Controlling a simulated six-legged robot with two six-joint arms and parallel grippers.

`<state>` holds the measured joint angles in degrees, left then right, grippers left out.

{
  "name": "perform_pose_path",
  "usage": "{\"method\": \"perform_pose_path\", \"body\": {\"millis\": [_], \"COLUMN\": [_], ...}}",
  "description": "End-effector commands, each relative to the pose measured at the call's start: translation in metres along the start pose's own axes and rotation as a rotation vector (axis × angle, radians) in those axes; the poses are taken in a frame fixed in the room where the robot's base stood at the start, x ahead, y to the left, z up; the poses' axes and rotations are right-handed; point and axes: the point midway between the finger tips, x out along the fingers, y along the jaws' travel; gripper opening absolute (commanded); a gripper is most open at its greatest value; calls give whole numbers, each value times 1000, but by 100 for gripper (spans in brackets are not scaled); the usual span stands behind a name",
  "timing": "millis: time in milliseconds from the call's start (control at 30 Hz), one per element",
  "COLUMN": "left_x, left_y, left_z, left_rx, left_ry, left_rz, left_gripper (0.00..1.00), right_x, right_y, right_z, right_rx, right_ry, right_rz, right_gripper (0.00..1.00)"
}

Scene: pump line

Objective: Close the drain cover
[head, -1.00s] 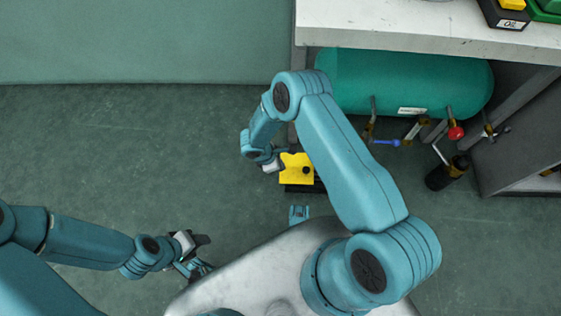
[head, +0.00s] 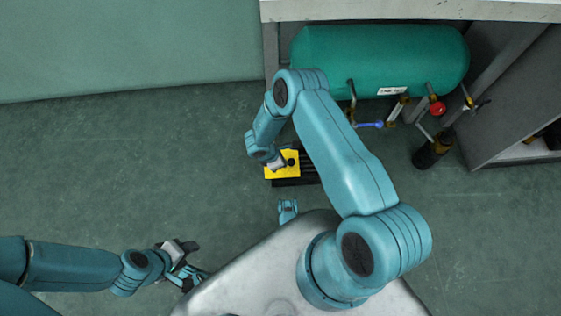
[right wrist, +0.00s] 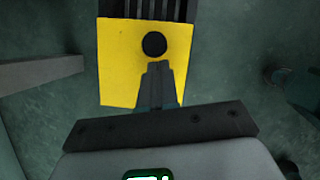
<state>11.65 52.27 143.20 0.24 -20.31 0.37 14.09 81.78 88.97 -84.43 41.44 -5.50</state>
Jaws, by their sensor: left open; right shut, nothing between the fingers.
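The yellow drain cover (head: 282,173) with a black knob lies on the floor over part of a dark slotted drain (head: 309,168). Slots show bare to its right in the head view. In the right wrist view the cover (right wrist: 120,60) fills the upper middle, with slots (right wrist: 150,9) beyond it. My right gripper (right wrist: 154,66) is shut and empty, its fingertips right at the near side of the knob (right wrist: 154,45); I cannot tell whether they touch. My left gripper (head: 192,262) is open and empty, low at the left, away from the cover.
A green tank (head: 380,58) with valves, a red knob (head: 437,108) and a blue lever (head: 369,124) sits under a pale bench (head: 400,10) behind. A dark bottle-like part (head: 432,152) stands right of the drain. The floor to the left is clear.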

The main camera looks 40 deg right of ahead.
Motion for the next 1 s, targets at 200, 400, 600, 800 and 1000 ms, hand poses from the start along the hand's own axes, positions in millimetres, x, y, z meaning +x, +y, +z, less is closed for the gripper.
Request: {"method": "perform_pose_path", "body": {"millis": [200,400,600,800,1000], "left_x": [-2,0,2,3,2], "left_y": [1,0,-1,-1,-1], "left_z": [0,0,-1,-2,-2], "left_rx": [1,1,1,1,1], "left_ry": [-1,-1,3,5,5], "left_rz": [0,0,0,0,0], "left_gripper": [50,50,50,50,50], "right_x": [10,32,46,48,48], "right_y": [-8,-23,-33,-35,-35], "right_z": [26,78,111,117,116], "right_rx": [4,5,4,0,0], "right_ry": [-2,-2,0,1,1], "right_rz": [-5,-6,-3,-2,-2], "right_gripper": [0,0,0,0,0]}}
